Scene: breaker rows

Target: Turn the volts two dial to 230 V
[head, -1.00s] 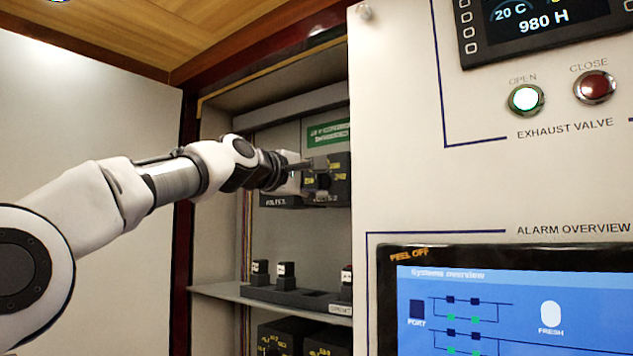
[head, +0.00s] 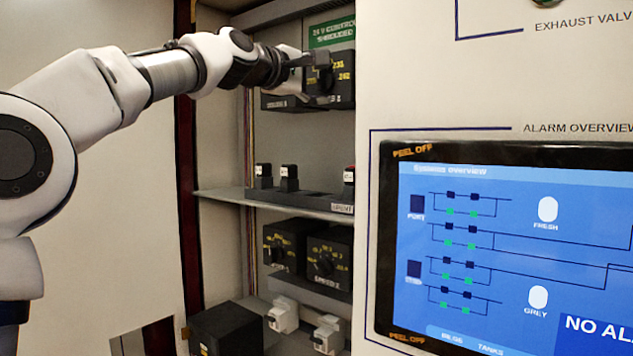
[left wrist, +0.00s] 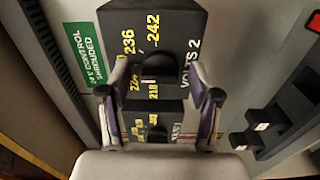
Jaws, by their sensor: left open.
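The volts two dial (head: 344,92) is a black block with yellow numbers in the cabinet, under a green sign. In the left wrist view the block (left wrist: 186,28) reads VOLTS 2, with 218, 224, 236 and 242 showing. My left gripper (head: 316,80) is at the front of this dial. Its fingers (left wrist: 161,80) are apart, one on each side of the dark knob area; I cannot tell whether they touch the knob. The knob's setting is hard to read because the gripper covers part of the face. My right gripper is not in view.
Another voltage dial (head: 280,103) sits directly left of volts two. A shelf with small switches (head: 289,180) is below, and two speed dials (head: 325,262) are lower still. A white panel with a screen (head: 500,250) stands close on the right.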

